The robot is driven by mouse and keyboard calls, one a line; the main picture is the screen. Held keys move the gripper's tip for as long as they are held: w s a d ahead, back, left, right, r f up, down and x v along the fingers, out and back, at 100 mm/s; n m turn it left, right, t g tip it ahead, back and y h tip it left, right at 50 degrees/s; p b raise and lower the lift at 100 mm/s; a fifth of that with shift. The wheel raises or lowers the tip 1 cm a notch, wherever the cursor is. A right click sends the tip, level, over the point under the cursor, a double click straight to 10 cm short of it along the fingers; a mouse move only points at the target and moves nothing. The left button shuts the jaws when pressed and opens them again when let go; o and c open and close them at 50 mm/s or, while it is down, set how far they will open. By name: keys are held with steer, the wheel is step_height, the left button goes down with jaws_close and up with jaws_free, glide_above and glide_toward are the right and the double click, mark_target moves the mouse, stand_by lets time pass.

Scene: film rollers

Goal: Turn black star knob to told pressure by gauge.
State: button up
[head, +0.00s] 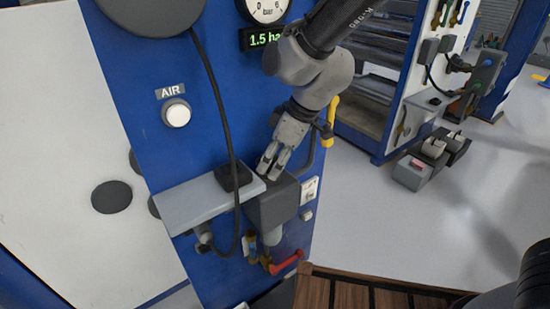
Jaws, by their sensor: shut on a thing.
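My gripper (270,166) reaches down from the upper right to the top of a dark grey box (273,209) on the blue panel. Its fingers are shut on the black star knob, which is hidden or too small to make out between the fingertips. The round white gauge (266,10) is at the top, cut off by the frame edge, with "0", "6" and "bar" readable; its needle is not clear. Below it a black display (262,39) shows green "1.5 ba", its right end covered by my arm.
A grey shelf (202,203) carrying a black block (233,177) adjoins the box on the left. A black cable (222,110) hangs before the panel. A red-handled valve (286,263) is below, a yellow handle (331,112) to the right.

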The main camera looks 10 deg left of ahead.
steer(key=shift+m, duration=0.6)
steer(key=o, duration=0.7)
steer(key=shift+o, duration=0.2)
steer(key=v, duration=1.2)
steer(key=shift+s, duration=0.3)
